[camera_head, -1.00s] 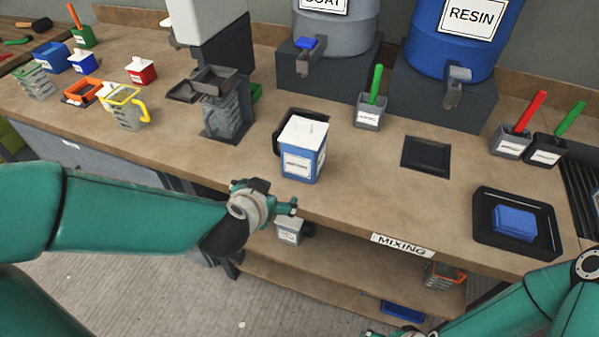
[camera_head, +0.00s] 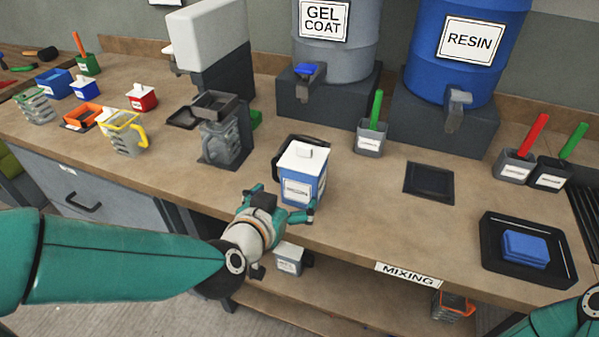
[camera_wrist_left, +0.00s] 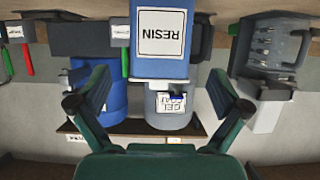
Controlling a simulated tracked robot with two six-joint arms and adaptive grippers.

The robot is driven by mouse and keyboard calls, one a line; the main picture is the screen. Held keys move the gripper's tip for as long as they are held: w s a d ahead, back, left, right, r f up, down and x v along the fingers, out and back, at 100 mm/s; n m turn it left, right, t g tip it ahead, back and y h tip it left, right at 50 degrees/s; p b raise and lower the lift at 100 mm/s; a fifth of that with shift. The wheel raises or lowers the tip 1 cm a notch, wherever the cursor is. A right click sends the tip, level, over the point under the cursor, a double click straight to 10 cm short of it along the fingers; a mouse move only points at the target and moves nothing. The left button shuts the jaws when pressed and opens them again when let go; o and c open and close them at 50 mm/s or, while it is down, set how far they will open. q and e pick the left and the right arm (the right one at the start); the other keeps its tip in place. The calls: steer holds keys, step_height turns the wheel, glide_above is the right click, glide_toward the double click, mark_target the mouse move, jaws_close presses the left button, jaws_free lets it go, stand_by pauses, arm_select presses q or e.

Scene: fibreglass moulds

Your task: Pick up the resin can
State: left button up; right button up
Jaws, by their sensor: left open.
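The resin can (camera_head: 302,183) is a blue box-shaped can with a white lid and a white label. It stands upright near the front edge of the bench, with a dark handle behind it. In the left wrist view the picture is upside down, and the can (camera_wrist_left: 160,66) shows large with its RESIN label between the fingers. My left gripper (camera_head: 288,207) is open at the front of the can, its fingers spread on either side; I cannot tell whether they touch. My right gripper is out of view; only part of that arm shows at bottom right.
A blue resin drum (camera_head: 462,72) and a grey gel coat drum (camera_head: 338,52) stand behind. A grey pot with a green handle (camera_head: 371,137), a dark square plate (camera_head: 429,183) and a black tray (camera_head: 558,273) lie to the right. A dispenser with a jug (camera_head: 222,140) stands left.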

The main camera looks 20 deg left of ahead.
mark_target(297, 186)
arm_select(q)
steer(key=x, duration=0.5)
steer(key=shift+w+f+b, duration=0.1)
steer(key=shift+w+b, duration=0.15)
steer(key=shift+b, duration=0.1)
steer(key=x, duration=0.5)
steer(key=shift+f, duration=0.15)
steer(key=c, duration=1.3)
steer(key=shift+c, duration=0.4)
